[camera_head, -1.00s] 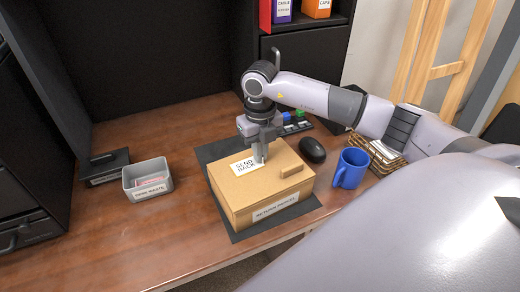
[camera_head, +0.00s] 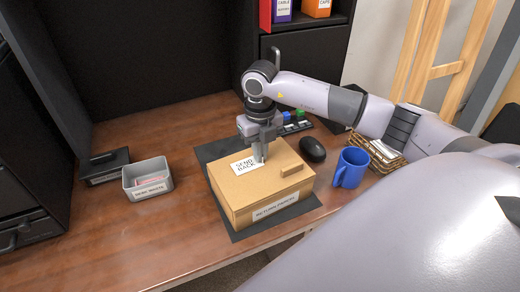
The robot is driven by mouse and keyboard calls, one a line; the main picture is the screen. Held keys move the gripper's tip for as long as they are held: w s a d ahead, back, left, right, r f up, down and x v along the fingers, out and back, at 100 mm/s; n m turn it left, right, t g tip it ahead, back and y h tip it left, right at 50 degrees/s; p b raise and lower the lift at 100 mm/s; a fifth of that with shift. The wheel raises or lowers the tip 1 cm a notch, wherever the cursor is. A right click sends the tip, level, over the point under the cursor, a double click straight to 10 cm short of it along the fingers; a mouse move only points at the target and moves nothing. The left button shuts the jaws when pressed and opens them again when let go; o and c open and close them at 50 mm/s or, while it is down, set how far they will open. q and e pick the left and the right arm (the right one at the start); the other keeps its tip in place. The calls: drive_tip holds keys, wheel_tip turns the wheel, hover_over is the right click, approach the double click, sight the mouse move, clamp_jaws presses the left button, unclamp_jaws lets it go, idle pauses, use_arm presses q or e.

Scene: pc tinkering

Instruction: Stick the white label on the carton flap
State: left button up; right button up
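The cardboard carton (camera_head: 240,200) sits closed on a dark mat on the desk, with a "return" label on its front face. The white label (camera_head: 244,166), printed "SEND BACK", lies flat on the carton's top flap (camera_head: 272,182), left of the middle. My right gripper (camera_head: 261,158) points down with its fingertips at the label's right edge, at or just above the flap. Its fingers look close together, but I cannot tell whether they are shut or touch the label. My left gripper is not in view.
A blue mug (camera_head: 350,168), a black mouse (camera_head: 312,149) and a wicker basket (camera_head: 385,160) stand to the right. A grey bin (camera_head: 147,181) stands left. The desk at front left is clear.

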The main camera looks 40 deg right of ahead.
drive_tip(key=o, duration=0.5)
drive_tip(key=shift+f, duration=0.15)
drive_tip(key=shift+r, duration=3.65)
drive_tip(key=shift+s, duration=0.1)
